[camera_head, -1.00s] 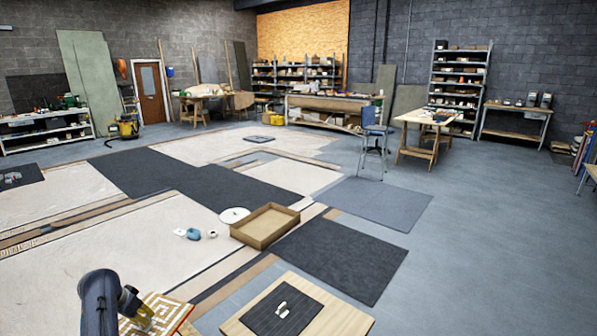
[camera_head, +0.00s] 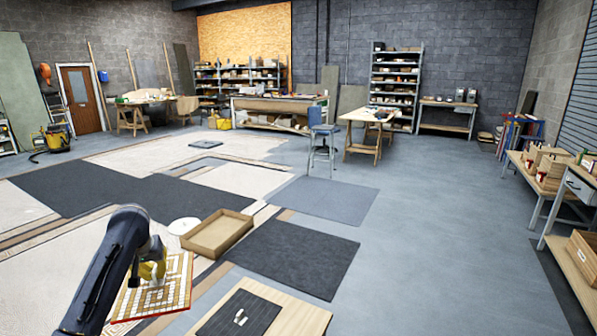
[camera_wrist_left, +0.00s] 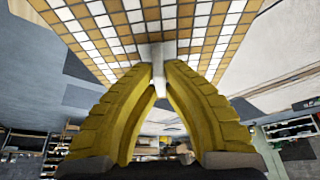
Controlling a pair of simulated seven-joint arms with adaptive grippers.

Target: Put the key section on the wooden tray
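The key section (camera_head: 178,292) is a square mosaic panel of white and tan tiles with a red edge. My left gripper (camera_head: 152,272) has yellow fingers and is at the panel's upper left part. In the left wrist view its two fingertips (camera_wrist_left: 158,62) meet on a small pale grip piece on the panel, and the tiled face (camera_wrist_left: 195,22) spreads beyond them. A shallow, rimmed, light-brown wooden tray (camera_head: 247,228) lies empty on the floor area, up and right of the panel and apart from it. My right gripper is not in view.
A pale wooden board (camera_head: 303,318) with a dark mat (camera_head: 222,318) and small white pieces (camera_head: 240,317) is at the bottom. Open grey floor (camera_head: 440,250) lies farther right.

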